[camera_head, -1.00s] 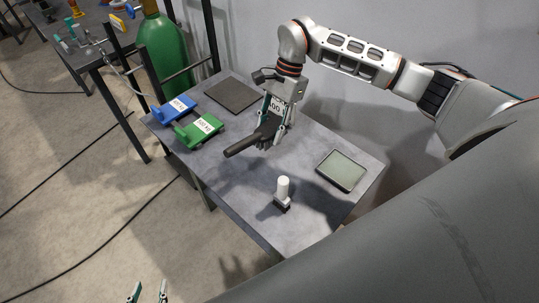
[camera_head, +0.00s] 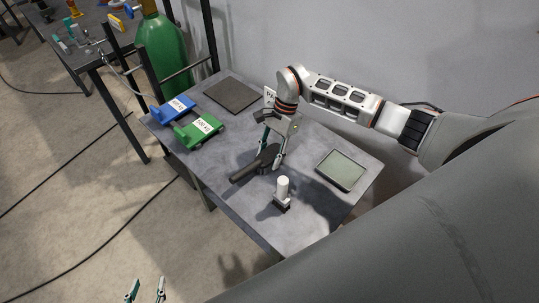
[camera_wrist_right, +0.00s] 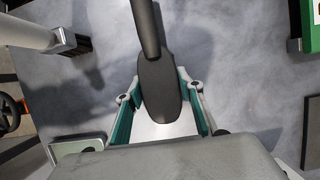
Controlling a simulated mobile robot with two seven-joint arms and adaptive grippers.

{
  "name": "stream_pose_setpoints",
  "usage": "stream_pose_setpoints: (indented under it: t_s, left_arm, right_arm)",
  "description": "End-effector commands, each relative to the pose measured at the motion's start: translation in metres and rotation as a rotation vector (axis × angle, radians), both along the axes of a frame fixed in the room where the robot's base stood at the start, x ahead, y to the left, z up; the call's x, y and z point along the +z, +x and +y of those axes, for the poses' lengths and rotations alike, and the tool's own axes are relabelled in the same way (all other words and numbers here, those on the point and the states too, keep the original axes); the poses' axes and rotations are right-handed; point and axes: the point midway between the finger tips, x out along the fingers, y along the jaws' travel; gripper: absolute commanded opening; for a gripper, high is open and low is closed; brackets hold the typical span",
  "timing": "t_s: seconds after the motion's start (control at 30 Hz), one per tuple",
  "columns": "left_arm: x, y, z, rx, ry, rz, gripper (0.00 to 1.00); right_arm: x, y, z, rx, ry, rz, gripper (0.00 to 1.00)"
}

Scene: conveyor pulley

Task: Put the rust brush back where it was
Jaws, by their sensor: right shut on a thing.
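The rust brush, a dark tool with a long handle, is in my right gripper (camera_head: 271,157) in the head view. Its handle (camera_head: 243,173) points to the lower left, low over the middle of the grey table. The right wrist view shows the dark brush (camera_wrist_right: 158,85) between the teal-lined fingers (camera_wrist_right: 160,103), its handle running up out of the frame. I cannot tell whether it touches the tabletop. My left gripper (camera_head: 146,291) is at the bottom left of the head view, fingertips apart and empty, over the floor.
A white cylinder on a black base (camera_head: 282,189) stands close in front of the brush. A grey-green tray (camera_head: 341,170) is at the right, a dark flat mat (camera_head: 232,95) at the back. Blue (camera_head: 174,108) and green (camera_head: 199,131) labelled clamps lie left. The front tabletop is clear.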

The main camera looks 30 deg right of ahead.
Motion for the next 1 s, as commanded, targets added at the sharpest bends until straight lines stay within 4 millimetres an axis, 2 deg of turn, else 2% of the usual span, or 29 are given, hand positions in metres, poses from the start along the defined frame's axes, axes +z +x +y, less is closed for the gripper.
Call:
stream_pose_setpoints:
  t_s: [0.23,0.27,0.3,0.73,0.87,1.0]
  left_arm:
    - [-0.005,-0.003,0.0,0.001,0.001,0.007,0.4]
    - [-0.005,-0.003,0.0,0.001,0.001,0.007,0.4]
    - [-0.005,-0.003,0.0,0.001,0.001,0.007,0.4]
    - [0.0,-0.001,0.0,0.0,0.001,0.003,0.4]
    - [0.0,-0.001,0.0,0.001,0.0,0.001,0.4]
    - [-0.001,-0.001,0.0,0.001,0.0,0.001,0.4]
  right_arm:
    - [-0.003,0.0,0.0,0.0,-0.001,0.0,0.03]
    - [-0.003,0.0,0.0,0.0,-0.001,0.0,0.42]
    - [-0.002,0.0,0.0,0.0,-0.001,0.0,0.52]
    - [0.003,0.0,0.0,0.0,0.0,0.0,0.54]
    - [0.017,0.004,-0.008,-0.001,-0.003,-0.005,0.54]
    - [0.043,0.007,-0.018,-0.001,-0.004,-0.007,0.54]
